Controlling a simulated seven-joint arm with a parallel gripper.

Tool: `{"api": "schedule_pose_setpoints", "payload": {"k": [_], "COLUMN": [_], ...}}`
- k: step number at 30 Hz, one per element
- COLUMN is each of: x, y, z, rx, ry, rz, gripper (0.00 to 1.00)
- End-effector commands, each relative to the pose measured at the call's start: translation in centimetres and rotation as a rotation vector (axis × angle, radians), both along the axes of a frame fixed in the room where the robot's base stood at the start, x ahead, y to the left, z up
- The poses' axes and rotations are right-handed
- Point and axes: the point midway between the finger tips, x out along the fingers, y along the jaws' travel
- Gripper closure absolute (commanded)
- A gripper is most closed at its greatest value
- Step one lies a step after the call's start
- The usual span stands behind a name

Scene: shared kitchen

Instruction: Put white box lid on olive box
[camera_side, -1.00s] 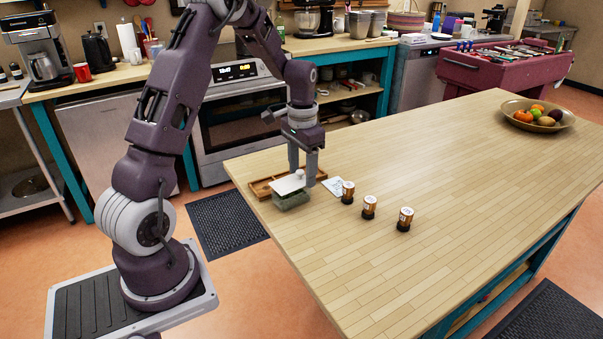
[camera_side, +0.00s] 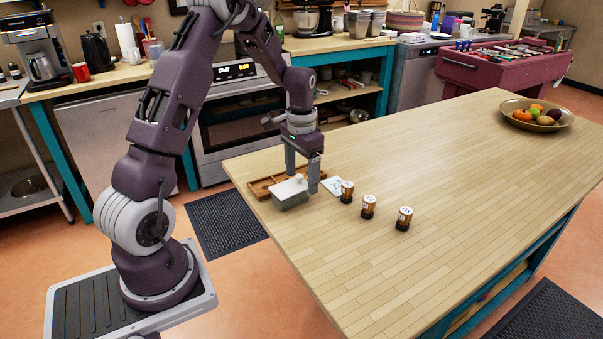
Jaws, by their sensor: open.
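The olive box (camera_side: 293,202) stands near the table's left corner. The white box lid (camera_side: 286,189) lies flat on top of it and appears to cover it, with its pale knob (camera_side: 299,178) upward. My gripper (camera_side: 302,183) is open above the lid, its two fingers spread on either side of the knob. The right finger reaches down beside the lid's right edge. I cannot tell whether either finger touches the lid.
A wooden tray (camera_side: 261,187) lies right behind the box. A fruit bowl (camera_side: 537,115) is at the far end. The table's middle is clear.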

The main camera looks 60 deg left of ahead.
Motion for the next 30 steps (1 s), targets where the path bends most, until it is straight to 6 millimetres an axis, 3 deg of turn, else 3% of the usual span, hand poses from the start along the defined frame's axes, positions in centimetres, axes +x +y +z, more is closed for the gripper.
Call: {"api": "schedule_pose_setpoints", "payload": {"k": [5,15,20,23,25,27,30], "x": [0.2,0.1,0.0,-0.9,-2.8,-5.9,-11.4], "y": [0.1,0.1,-0.2,-2.5,-6.1,-10.3,-15.4], "z": [2.3,11.1,13.0,15.2,17.7,19.9,21.4], "rx": [0.004,0.002,0.002,0.015,0.03,0.044,0.052], "ry": [-0.006,-0.005,-0.005,-0.042,-0.1,-0.173,-0.285], "rz": [0.0,0.0,-0.001,-0.01,-0.023,-0.038,-0.062], "gripper": [0.24,0.24,0.24,0.24,0.24,0.24,0.24]}}
